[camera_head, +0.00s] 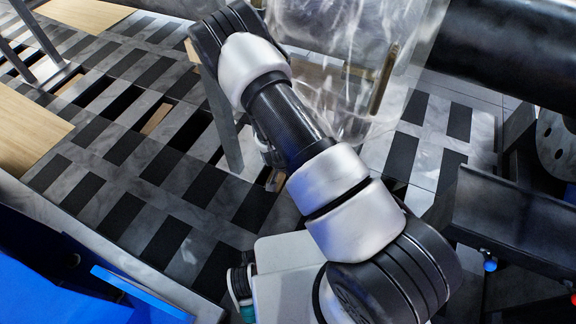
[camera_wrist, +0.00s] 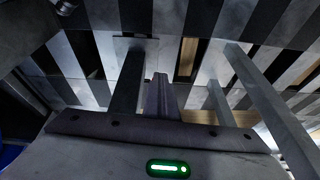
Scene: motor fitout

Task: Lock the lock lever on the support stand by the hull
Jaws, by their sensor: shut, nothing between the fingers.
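My gripper (camera_wrist: 160,80) shows in the wrist view as a dark narrow pair of fingers, shut and empty, pointing over the striped floor. In the head view my arm crosses the middle, and I cannot make out the gripper there. A dark metal stand (camera_head: 515,215) is at the right in the head view, under a big black rounded body (camera_head: 515,45) that may be the hull. No lever is clearly visible in the wrist view.
A clear plastic sheet (camera_head: 340,60) hangs behind my arm. A grey post (camera_head: 222,115) stands left of the arm. In the wrist view, a dark post (camera_wrist: 128,80) and a slanted grey post (camera_wrist: 268,105) flank the fingers.

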